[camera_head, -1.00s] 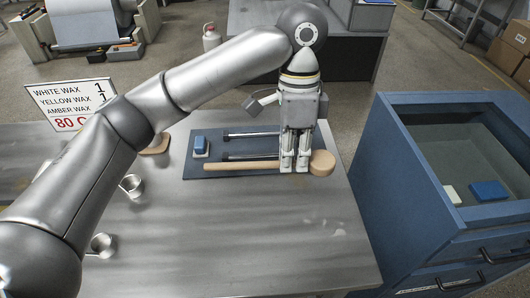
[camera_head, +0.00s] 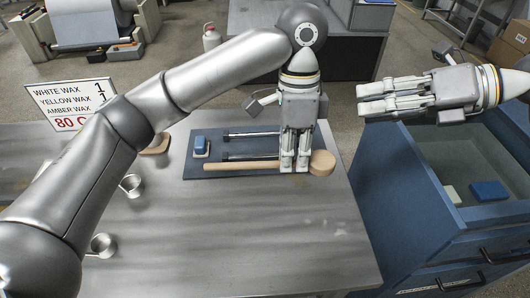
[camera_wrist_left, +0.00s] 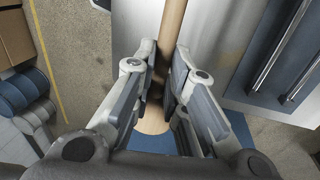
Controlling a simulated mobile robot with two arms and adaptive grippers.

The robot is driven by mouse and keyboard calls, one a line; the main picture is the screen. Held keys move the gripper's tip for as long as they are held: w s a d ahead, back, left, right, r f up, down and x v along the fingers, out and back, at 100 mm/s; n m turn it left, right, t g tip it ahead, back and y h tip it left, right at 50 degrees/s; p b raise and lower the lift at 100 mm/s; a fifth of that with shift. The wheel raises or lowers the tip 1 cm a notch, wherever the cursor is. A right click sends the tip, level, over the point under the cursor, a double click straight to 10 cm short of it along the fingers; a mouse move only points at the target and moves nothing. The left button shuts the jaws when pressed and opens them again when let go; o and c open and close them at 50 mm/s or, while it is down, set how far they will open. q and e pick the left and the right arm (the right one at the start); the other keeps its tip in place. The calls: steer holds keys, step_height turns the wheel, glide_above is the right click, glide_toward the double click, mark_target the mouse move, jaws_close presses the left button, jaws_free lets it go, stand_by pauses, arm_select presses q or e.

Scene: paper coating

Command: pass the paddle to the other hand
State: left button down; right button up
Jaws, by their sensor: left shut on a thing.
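The wooden paddle (camera_head: 240,166) has a long pale handle pointing left and a round head (camera_head: 322,162) at its right end. It lies along the front edge of a dark blue mat on the steel table. My left gripper (camera_head: 294,166) points down and is shut on the paddle close to its head. In the left wrist view the paddle (camera_wrist_left: 173,28) runs between the fingers (camera_wrist_left: 163,95), with the head partly hidden below them. My right gripper (camera_head: 362,108) is at the right, above the blue cabinet, fingers pointing left, empty and apart from the paddle. Its fingers look parted.
The mat (camera_head: 200,172) also holds metal rods (camera_head: 250,134) and a blue block (camera_head: 200,145). Metal cups (camera_head: 131,185) and a wax sign (camera_head: 70,103) stand at the left. The open blue cabinet (camera_head: 400,190) borders the table. The table front (camera_head: 240,230) is clear.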

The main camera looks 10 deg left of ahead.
steer(key=s+a+f+n+g+h, duration=0.1)
steer(key=s+a+n+h, duration=0.2)
steer(key=s+n, duration=0.2)
steer(key=s+a+f+n+h, duration=0.1)
steer(key=s+a+n+h, duration=0.2)
steer(key=s+n, duration=0.25)
steer(key=n+t, duration=0.4)
steer(key=n, duration=0.2)
glide_toward(233, 169)
steer(key=shift+m, duration=0.25)
steer(key=x, duration=0.8)
steer(key=shift+c, duration=0.5)
steer(key=shift+s, duration=0.1)
jaws_close()
arm_select(q)
steer(key=c, duration=1.4)
jaws_free()
steer(key=shift+o, duration=0.2)
steer(key=shift+r, duration=0.1)
arm_select(e)
steer(key=shift+r, duration=0.1)
